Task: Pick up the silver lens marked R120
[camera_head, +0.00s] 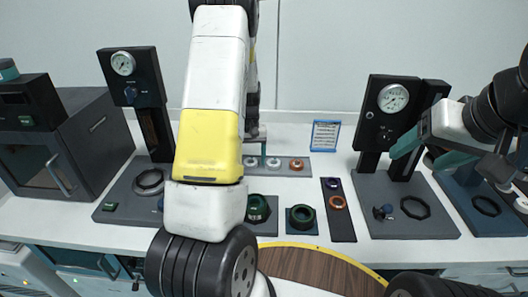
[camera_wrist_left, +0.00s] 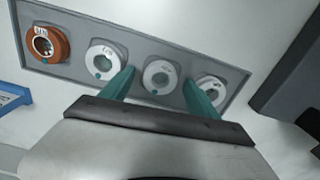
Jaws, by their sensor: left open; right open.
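A grey tray (camera_wrist_left: 75,70) holds a row of ring-shaped lenses: one copper lens (camera_wrist_left: 46,45) and several silver ones. In the left wrist view these are a silver lens (camera_wrist_left: 103,58) beside the copper one, a middle silver lens (camera_wrist_left: 160,75) and an end silver lens (camera_wrist_left: 214,88). Their markings are too small to read surely. My left gripper (camera_wrist_left: 158,78) is open and empty, its teal fingers on either side of the middle silver lens in the picture; the right finger partly covers the end lens. In the head view, my left arm hides part of the tray (camera_head: 304,174). My right gripper (camera_head: 420,155) is open and empty at the right.
A blue-framed card (camera_head: 325,135) stands behind the tray. A dark holder (camera_head: 339,220) with rings and green-black ring parts (camera_head: 301,217) lie in front. Gauge stands (camera_head: 388,115) (camera_head: 135,85) rise on both sides. A dark cabinet (camera_head: 85,140) stands left.

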